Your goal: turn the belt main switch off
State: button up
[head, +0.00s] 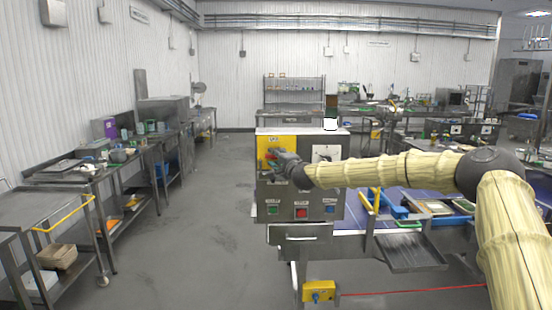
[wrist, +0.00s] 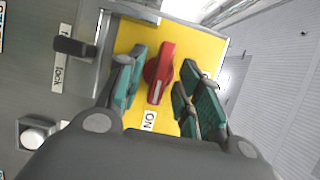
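The belt main switch is a red rotary knob (wrist: 159,74) on a yellow plate (wrist: 128,38) in the wrist view. A white "ON" label (wrist: 148,121) lies just below the knob, and the knob's pale mark points down toward it. My gripper (wrist: 165,82) is open, with one teal-padded finger on each side of the knob. A gap shows between the fingers and the knob.
A black lever (wrist: 74,47) with a "lock" label sits left of the plate, with a white round button (wrist: 32,138) below. In the head view, a green button (head: 272,209) and red button (head: 301,212) are under my gripper. The blue belt (head: 405,202) runs right.

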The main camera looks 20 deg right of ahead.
grip_shut()
dwell(0.3)
jog(key=n+g+p, duration=0.1)
jog(key=n, duration=0.1)
jog(key=n+g+h+p, duration=0.1)
jog(key=n, duration=0.2)
jog(key=n+g+p, duration=0.1)
jog(key=n, duration=0.1)
jog(key=shift+a+r+n+h+p, duration=0.25)
jog(key=shift+r+n+h+p, duration=0.1)
jog(key=shift+n+h, duration=0.05)
jog(key=n+g+h+p, duration=0.1)
jog(key=n+h, duration=0.1)
jog(key=n, duration=0.1)
jog(key=shift+a+f, duration=0.1)
jog(key=shift+a, duration=0.05)
jog(key=shift+a+f+n+g+h, duration=0.1)
jog(key=shift+n+g+h, duration=0.5)
jog(key=shift+n, duration=0.7)
jog(key=shift+b, duration=0.3)
